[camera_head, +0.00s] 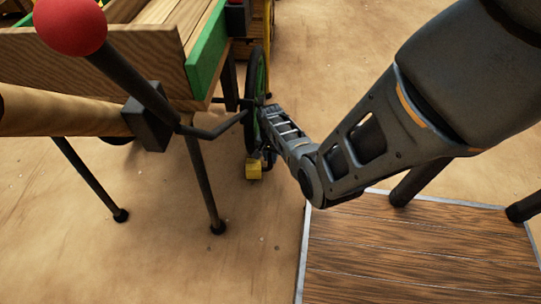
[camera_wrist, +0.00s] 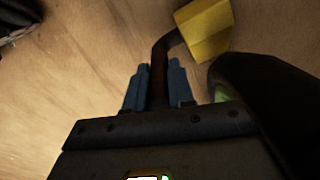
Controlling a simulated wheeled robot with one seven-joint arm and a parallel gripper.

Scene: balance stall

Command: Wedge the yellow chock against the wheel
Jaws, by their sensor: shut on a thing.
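The yellow chock (camera_head: 254,171) is low by the floor at the near foot of the wheel (camera_head: 251,85), which has a black tyre and some green. In the wrist view the chock (camera_wrist: 205,30) is at the top right, on a bent dark handle (camera_wrist: 160,62). My gripper (camera_wrist: 158,78) is shut on that handle, one finger on each side. The wheel (camera_wrist: 262,85) fills the right of the wrist view, very close to the chock; I cannot tell whether they touch. In the head view my gripper (camera_head: 267,154) is small and partly hidden by my arm.
A wooden cart (camera_head: 110,65) with a green end board (camera_head: 207,50) stands left of the wheel on thin black legs. A lever with a red knob (camera_head: 70,24) rises in front of it. A metal-edged wooden platform (camera_head: 420,250) lies at the lower right.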

